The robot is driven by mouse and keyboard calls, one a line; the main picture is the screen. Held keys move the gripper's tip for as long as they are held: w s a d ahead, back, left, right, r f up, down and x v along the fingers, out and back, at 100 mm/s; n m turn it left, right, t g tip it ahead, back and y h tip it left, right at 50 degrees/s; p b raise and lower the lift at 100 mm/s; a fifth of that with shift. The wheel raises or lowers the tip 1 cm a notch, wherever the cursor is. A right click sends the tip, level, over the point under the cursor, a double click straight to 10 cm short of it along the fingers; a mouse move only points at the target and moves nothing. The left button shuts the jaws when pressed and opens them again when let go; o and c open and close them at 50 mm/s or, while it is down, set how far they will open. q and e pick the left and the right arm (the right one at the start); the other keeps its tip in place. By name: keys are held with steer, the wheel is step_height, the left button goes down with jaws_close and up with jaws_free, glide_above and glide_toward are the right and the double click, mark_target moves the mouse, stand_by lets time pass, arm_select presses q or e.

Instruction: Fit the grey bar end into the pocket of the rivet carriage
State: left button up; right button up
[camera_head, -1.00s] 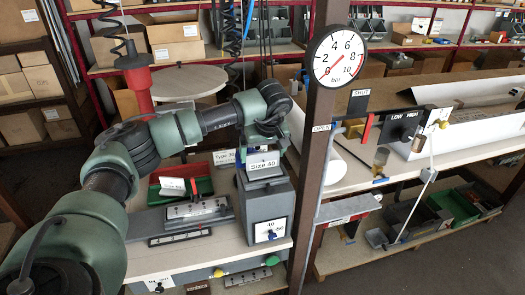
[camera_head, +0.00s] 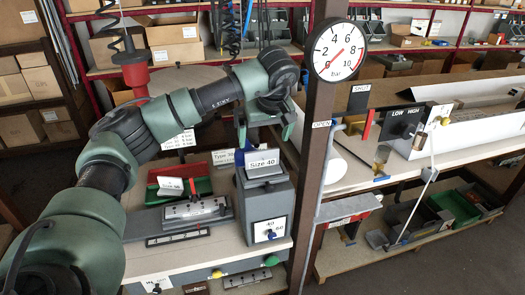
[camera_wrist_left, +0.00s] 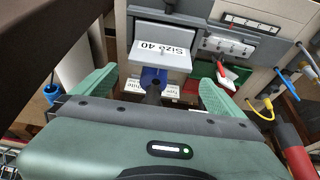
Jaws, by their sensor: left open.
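My left gripper (camera_head: 264,132) is open above and behind the grey machine block (camera_head: 264,205) with the "Size 40" plate (camera_head: 263,162). Its green fingers stand apart in the left wrist view (camera_wrist_left: 160,88). Between them, farther off, are a blue part (camera_wrist_left: 153,76) and a dark grey piece (camera_wrist_left: 152,93) near the "Size 40" plate. The blue part also shows behind the block in the head view (camera_head: 240,156). I see no grip on anything. I cannot tell for certain which parts are the grey bar end and the rivet carriage pocket. My right gripper is not in view.
A dark post (camera_head: 313,150) with a pressure gauge (camera_head: 340,51) stands right of the block. A red tray (camera_head: 172,174) and a green tray (camera_head: 190,188) lie left of it, behind a grey unit (camera_head: 195,211). A long workbench stretches to the right.

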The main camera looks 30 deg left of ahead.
arm_select(q)
steer(key=v, duration=0.5)
steer(key=shift+b, duration=0.4)
steer(key=shift+f, duration=0.1)
